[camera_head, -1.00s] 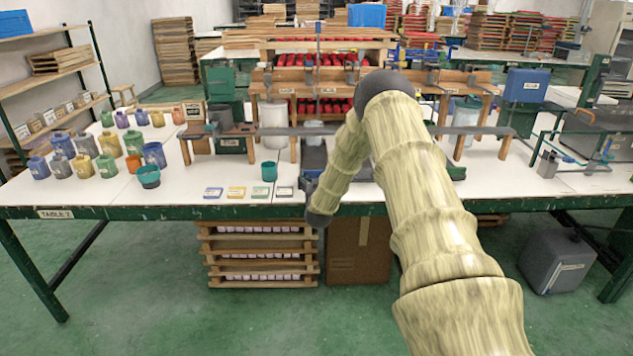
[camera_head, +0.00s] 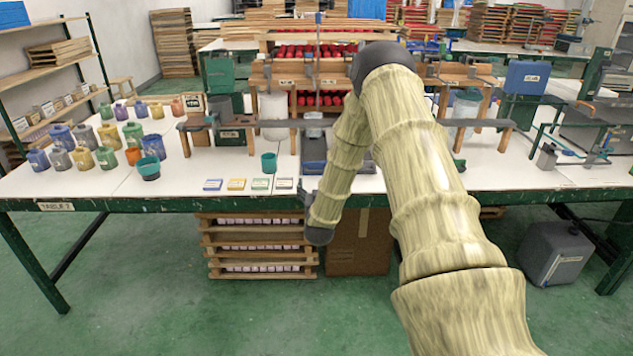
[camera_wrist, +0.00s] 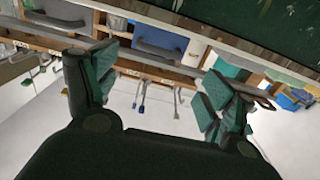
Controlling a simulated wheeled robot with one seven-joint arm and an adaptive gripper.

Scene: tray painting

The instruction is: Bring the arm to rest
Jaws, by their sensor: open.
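My arm shows large in the camera_head view, covered in a pale, wood-grained sleeve. It rises from the lower right to a dark elbow, then bends down to a dark wrist joint in front of the table's (camera_head: 90,205) front edge. A small dark part of my gripper shows beside the forearm there; the rest is hidden. In the camera_wrist view my gripper (camera_wrist: 153,98) has its two fingers wide apart, with nothing between them. That view is tilted and shows the workbench and floor beyond the fingers.
Several coloured jars (camera_head: 85,158) stand at the table's left. A teal cup (camera_head: 268,163) and several small labelled cards (camera_head: 237,184) are near its front. Below are a wooden crate stack (camera_head: 255,245) and a cardboard box (camera_head: 360,245). A grey jerrycan (camera_head: 553,255) stands on the floor at right.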

